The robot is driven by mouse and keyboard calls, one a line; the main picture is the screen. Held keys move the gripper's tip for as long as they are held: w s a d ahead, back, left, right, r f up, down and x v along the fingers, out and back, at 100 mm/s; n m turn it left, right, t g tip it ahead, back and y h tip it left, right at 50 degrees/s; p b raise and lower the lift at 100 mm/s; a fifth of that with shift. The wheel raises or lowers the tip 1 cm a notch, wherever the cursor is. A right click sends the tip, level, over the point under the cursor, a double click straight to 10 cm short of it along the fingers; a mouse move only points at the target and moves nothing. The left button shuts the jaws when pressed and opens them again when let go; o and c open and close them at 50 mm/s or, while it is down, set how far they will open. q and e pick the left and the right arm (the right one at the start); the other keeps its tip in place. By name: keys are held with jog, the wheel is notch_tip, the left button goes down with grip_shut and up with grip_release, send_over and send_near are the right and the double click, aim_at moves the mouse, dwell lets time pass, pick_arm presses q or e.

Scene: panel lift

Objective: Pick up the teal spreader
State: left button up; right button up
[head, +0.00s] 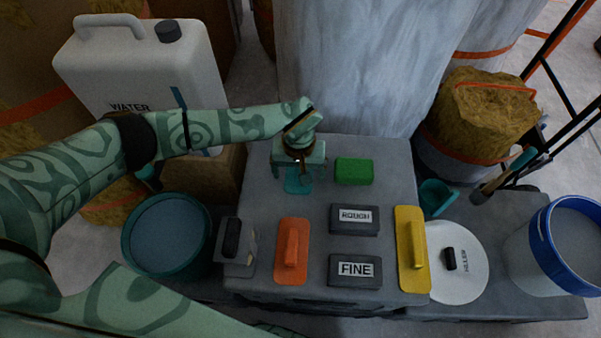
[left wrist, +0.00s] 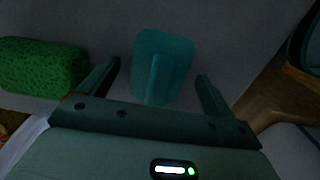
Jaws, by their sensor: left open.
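The teal spreader (head: 298,185) lies on the grey block table (head: 255,215), partly hidden under my left gripper (head: 299,172) in the head view. In the left wrist view the spreader (left wrist: 163,66) shows a flat teal plate with a raised handle along its middle. My left gripper (left wrist: 158,82) is open, with one finger on each side of the handle and gaps to both. It is not touching the spreader as far as I can see. My right gripper is not in view.
A green sponge (head: 354,171) lies right of the spreader. An orange float (head: 292,250), a grey trowel (head: 236,247), ROUGH (head: 354,220) and FINE (head: 355,270) blocks and a yellow float (head: 411,249) lie nearer. A white water can (head: 140,65) stands behind my left arm.

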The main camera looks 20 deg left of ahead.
pick_arm(q)
jog(key=shift+r, duration=0.15)
jog(key=shift+c, duration=0.3)
jog(key=c, duration=1)
jog(key=shift+c, duration=0.2)
jog(key=shift+r, duration=0.1)
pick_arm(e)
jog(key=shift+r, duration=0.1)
pick_arm(q)
jog(key=shift+r, duration=0.3)
jog(key=r+p, duration=0.2)
jog(key=r, duration=0.1)
jog(key=d+r, duration=0.1)
jog(key=shift+s+r+p, duration=0.2)
jog(key=shift+s+p, duration=0.1)
jog(key=shift+p, duration=0.1)
jog(key=s+d+r+p, duration=0.5)
jog(key=s+d+r, duration=0.2)
jog(key=d, duration=0.3)
jog(key=shift+s+r, duration=0.4)
jog(key=shift+s, duration=0.2)
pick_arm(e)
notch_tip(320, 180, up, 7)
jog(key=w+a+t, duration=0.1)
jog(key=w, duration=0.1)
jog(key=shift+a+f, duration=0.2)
